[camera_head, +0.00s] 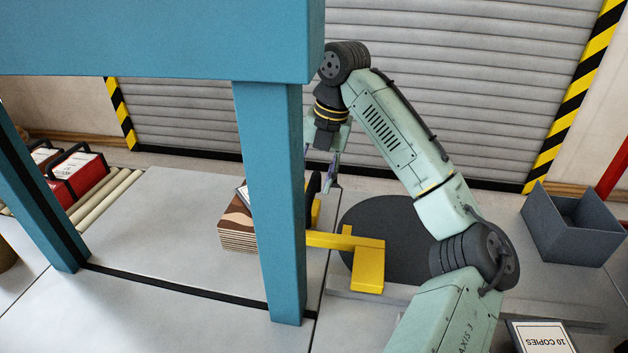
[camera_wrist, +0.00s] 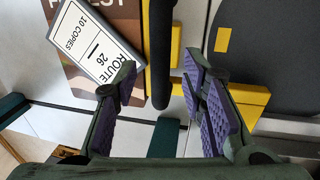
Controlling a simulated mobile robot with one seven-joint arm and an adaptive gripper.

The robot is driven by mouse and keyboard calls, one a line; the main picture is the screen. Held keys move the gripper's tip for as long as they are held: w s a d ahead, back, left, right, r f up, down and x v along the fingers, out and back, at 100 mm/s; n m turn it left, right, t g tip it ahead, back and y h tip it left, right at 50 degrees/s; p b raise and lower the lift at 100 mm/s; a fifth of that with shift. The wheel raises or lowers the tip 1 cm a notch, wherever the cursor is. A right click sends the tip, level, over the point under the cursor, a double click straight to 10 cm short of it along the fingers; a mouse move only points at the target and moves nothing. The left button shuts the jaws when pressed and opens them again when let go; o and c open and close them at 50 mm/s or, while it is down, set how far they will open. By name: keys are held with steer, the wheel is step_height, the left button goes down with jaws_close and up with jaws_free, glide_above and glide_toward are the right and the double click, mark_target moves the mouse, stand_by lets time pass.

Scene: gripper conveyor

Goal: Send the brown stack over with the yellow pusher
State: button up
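The brown stack (camera_head: 238,230) of flat sheets lies on the grey table, partly hidden by a blue post in the head view. Its brown top (camera_wrist: 85,75) also shows in the wrist view, with a white card (camera_wrist: 95,42) reading "ROUTE 26, 10 COPIES" on it. The yellow pusher (camera_head: 368,262) lies to the right of the stack, passing behind the post. Its upright black handle (camera_wrist: 161,50) shows in the wrist view. My gripper (camera_wrist: 162,82) is open, its purple-padded fingers on either side of the handle with gaps showing. In the head view the post partly hides this spot.
A blue frame with posts (camera_head: 270,200) stands in front. Rollers (camera_head: 105,200) with red-and-white bundles (camera_head: 80,175) are at left. A grey bin (camera_head: 570,225) and a "10 COPIES" card (camera_head: 541,337) are at right. The table left of the stack is clear.

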steer(key=shift+w+a+f, duration=0.1)
steer(key=shift+a+f, duration=0.15)
steer(key=shift+f, duration=0.8)
jaws_close()
